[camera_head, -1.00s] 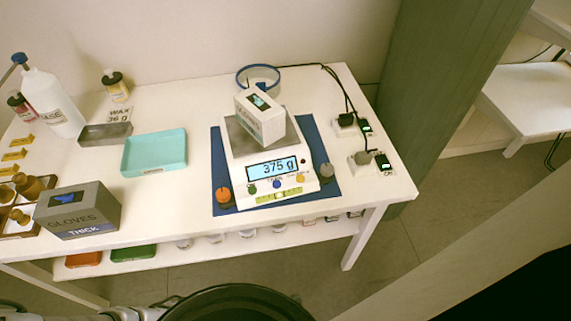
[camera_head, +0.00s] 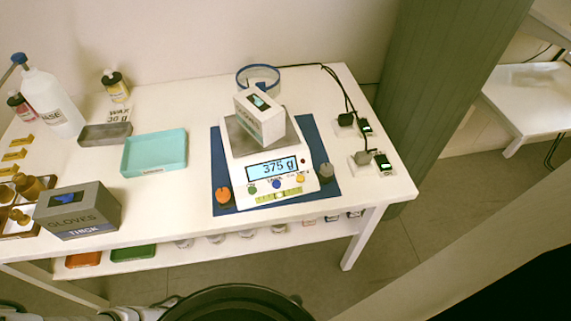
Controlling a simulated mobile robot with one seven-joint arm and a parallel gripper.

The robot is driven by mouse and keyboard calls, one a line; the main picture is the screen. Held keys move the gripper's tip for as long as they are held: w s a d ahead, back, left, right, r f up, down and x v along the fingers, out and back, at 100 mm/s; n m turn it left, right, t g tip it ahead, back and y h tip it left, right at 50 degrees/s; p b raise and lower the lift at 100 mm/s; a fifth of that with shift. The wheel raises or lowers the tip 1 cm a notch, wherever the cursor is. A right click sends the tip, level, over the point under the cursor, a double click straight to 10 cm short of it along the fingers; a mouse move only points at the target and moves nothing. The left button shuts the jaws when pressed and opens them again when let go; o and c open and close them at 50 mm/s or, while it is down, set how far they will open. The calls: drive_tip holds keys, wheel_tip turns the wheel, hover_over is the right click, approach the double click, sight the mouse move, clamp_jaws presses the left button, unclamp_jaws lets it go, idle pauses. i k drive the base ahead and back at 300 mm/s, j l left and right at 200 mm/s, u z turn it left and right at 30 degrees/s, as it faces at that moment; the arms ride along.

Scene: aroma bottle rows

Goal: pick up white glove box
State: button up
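The white glove box (camera_head: 263,122) sits on the pan of the digital scale (camera_head: 236,177), a little right of the middle of the table. A dark picture with a teal shape shows on its top. The scale's display (camera_head: 275,168) reads 375 g. A second, grey glove box (camera_head: 78,210) marked "GLOVES" and "THICK" stands at the table's front left. My gripper is not in view.
The white table (camera_head: 360,208) also holds a teal tray (camera_head: 154,152), a grey dish (camera_head: 105,134), a large white bottle (camera_head: 52,103), and a blue-rimmed round container (camera_head: 258,79) behind the scale. Plugs and cables (camera_head: 350,112) lie at right. The front middle is clear.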

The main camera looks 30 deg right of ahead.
sight(262, 117)
drive_tip(key=l+u, duration=0.5)
drive_tip(key=l, duration=0.55)
drive_tip(key=l+u, duration=0.45)
drive_tip(key=l, duration=0.6)
